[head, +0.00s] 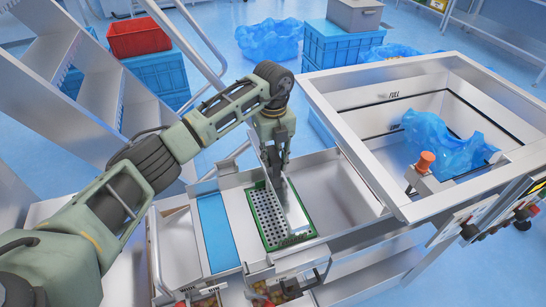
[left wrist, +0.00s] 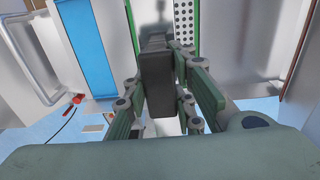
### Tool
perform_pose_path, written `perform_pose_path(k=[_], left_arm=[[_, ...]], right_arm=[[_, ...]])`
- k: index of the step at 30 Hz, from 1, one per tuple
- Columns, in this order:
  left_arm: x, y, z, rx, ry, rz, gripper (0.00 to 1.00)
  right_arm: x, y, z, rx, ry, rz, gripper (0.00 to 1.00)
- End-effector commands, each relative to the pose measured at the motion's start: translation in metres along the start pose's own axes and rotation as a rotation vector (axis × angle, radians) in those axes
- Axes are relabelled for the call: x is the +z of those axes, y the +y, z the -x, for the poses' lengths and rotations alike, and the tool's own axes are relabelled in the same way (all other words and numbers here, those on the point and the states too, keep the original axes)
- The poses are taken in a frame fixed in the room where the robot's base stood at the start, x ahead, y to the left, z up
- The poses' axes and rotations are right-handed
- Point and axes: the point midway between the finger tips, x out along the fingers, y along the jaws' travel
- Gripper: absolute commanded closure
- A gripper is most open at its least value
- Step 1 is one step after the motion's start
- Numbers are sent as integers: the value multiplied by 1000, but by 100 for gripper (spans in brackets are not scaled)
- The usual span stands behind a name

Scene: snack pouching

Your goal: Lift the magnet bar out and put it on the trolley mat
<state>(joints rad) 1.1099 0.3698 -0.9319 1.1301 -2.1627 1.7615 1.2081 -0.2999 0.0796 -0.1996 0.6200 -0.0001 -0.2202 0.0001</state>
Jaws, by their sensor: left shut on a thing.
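My left gripper (head: 277,165) is shut on the magnet bar's dark block-like handle (left wrist: 156,85), which shows between the green fingers in the left wrist view. Below the gripper, a shiny metal part of the magnet bar (head: 295,211) stands over the right side of a green-framed perforated plate (head: 259,229). I cannot tell whether its lower end touches the plate. A flat blue mat (head: 216,230) lies left of the plate; it also shows in the left wrist view (left wrist: 88,40). My right gripper is not in view.
A large metal hopper (head: 350,105) with a crumpled blue liner (head: 440,140) stands at the right. Small bins (head: 270,290) lie at the front. Metal steps and blue crates (head: 335,45) stand behind. The blue mat is bare.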

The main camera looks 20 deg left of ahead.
Motion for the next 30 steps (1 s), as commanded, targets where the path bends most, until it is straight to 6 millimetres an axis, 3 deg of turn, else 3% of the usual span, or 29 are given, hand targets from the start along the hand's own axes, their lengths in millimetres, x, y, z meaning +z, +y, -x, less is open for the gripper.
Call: perform_pose_path(k=[1,21,30], left_arm=[[1,-1,8,-5,-3,-1,100],[1,-1,42,-4,-4,-1,100],[1,-1,46,-4,-3,-1,100]], right_arm=[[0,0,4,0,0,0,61],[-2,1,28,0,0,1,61],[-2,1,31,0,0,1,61]])
